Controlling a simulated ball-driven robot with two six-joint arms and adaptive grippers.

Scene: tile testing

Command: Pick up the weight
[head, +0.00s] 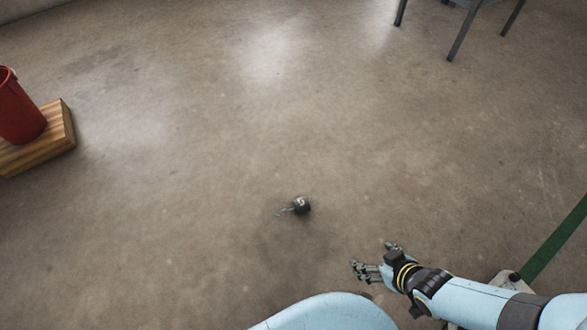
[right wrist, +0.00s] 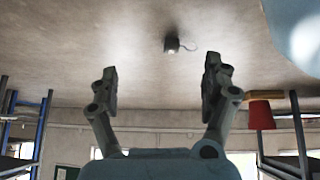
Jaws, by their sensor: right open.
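The weight (head: 301,205) is a small dark cylinder with a light mark on it and a thin metal hook pointing left. It lies on the bare floor near the middle of the head view. My right gripper (head: 372,261) is below and to the right of it, apart from it, open and empty. In the right wrist view the two fingers (right wrist: 160,85) are spread wide, and the weight (right wrist: 172,45) shows beyond them near the top, upside down with its hook to the right. My left gripper is in neither view.
A red bucket (head: 18,112) stands on a wooden block (head: 50,140) at the left. Dark legs of a piece of furniture (head: 462,35) stand at the top right. A green strip (head: 556,240) runs along the right edge. The floor around the weight is clear.

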